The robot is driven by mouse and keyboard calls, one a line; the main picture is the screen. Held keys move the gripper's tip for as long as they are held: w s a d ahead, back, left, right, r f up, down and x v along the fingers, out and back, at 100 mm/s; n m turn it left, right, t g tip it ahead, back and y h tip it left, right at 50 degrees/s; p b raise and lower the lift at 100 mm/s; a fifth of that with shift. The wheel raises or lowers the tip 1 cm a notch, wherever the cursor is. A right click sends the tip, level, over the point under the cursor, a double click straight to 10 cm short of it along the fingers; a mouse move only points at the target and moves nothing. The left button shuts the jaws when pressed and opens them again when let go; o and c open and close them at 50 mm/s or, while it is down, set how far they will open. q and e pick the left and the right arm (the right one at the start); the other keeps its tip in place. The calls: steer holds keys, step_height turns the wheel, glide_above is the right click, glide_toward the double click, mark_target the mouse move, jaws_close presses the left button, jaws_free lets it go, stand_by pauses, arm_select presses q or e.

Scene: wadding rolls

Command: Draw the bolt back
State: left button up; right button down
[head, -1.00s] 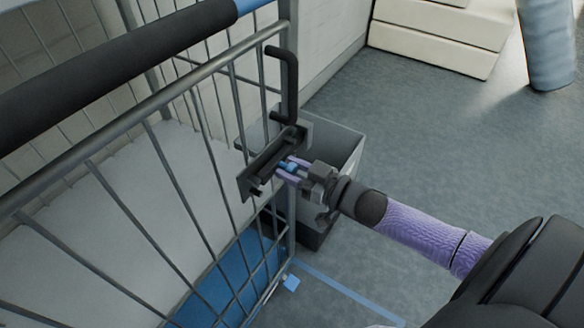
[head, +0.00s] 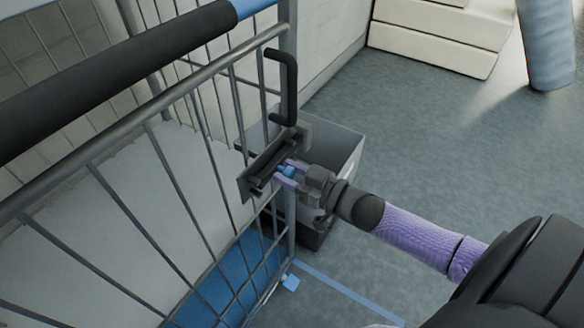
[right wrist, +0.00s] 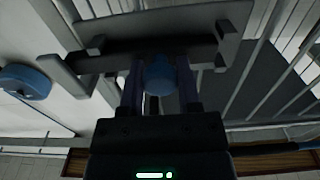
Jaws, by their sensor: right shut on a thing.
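The bolt is a dark bar in a dark grey plate (head: 250,181) on the outside of the wire cage's corner. Its blue knob (head: 287,171) sticks out towards my right gripper (head: 289,173), whose purple fingers are shut on it. In the right wrist view the blue knob (right wrist: 160,76) sits between the two fingers of my right gripper (right wrist: 159,88), with the bar (right wrist: 100,63) running across behind it and guides at both sides. The fingers and knob hide part of the bar. My left gripper is not in view.
A black bent handle (head: 291,90) stands just above the bolt on the cage post. A grey open box (head: 345,142) is on the floor behind the gripper. Cream steps (head: 430,45) and a blue-grey roll (head: 548,45) stand farther back. Floor at the right is clear.

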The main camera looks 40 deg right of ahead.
mark_target(265, 183)
steer(key=a, duration=0.1)
steer(key=s+a+p, duration=0.1)
steer(key=a, duration=0.1)
steer(key=shift+s+r+p, duration=0.15)
steer(key=shift+r+p, duration=0.05)
steer(key=shift+p, duration=0.1)
steer(key=shift+s+a+f, duration=0.15)
steer(key=shift+a, duration=0.2)
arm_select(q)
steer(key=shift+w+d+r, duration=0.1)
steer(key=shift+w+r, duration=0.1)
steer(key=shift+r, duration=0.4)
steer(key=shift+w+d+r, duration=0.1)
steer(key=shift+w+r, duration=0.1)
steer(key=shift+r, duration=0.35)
arm_select(e)
steer(key=shift+f, duration=0.15)
steer(key=c, duration=0.7)
jaws_free()
steer(key=o, duration=0.4)
steer(key=shift+a, duration=0.2)
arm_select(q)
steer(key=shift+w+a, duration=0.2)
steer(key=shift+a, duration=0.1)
arm_select(e)
steer(key=shift+d, duration=0.1)
